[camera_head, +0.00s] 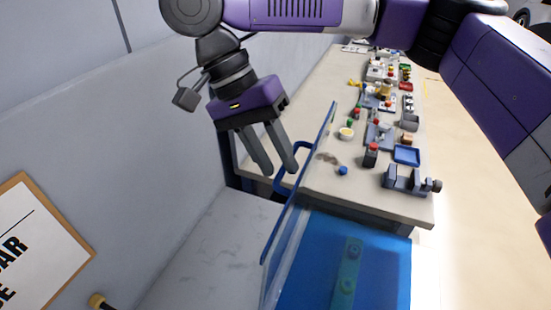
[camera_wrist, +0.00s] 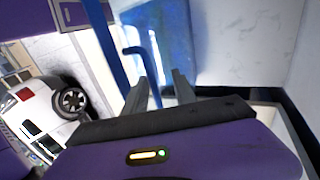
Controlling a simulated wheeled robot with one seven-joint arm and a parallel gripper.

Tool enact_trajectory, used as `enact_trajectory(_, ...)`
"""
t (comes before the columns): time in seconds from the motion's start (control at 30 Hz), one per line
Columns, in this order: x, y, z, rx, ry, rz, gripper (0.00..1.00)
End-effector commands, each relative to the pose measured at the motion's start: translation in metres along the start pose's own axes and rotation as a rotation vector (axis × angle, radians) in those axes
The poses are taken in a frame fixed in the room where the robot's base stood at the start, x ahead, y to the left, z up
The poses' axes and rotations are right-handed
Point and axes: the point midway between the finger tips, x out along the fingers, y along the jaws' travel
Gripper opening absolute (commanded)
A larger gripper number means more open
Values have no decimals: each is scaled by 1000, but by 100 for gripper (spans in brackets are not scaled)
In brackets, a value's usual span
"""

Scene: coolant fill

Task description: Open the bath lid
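The bath lid (camera_head: 297,205) is a blue-edged panel standing steeply raised, seen nearly edge-on in the head view. The blue bath (camera_head: 385,270) lies open to its right, with a teal strip inside. In the wrist view, my gripper (camera_wrist: 160,85) shows a gap between the fingers, with the handle's end near the left finger. Contact cannot be told.
A long workbench (camera_head: 315,185) behind the bath carries several small parts, a blue tray (camera_head: 406,155) and a grey vise (camera_head: 408,181). A grey wall stands at the left with a framed sign (camera_head: 40,245). The pale surface left of the lid is clear.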

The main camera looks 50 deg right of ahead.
Motion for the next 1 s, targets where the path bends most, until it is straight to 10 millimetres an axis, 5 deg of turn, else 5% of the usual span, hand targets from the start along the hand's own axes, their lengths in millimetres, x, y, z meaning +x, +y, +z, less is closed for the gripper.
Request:
enact_trajectory(0.5, -67, -1, 0, 2, 3, -1, 33)
enact_trajectory(1.0, -75, 0, 0, 0, 0, 0, 33)
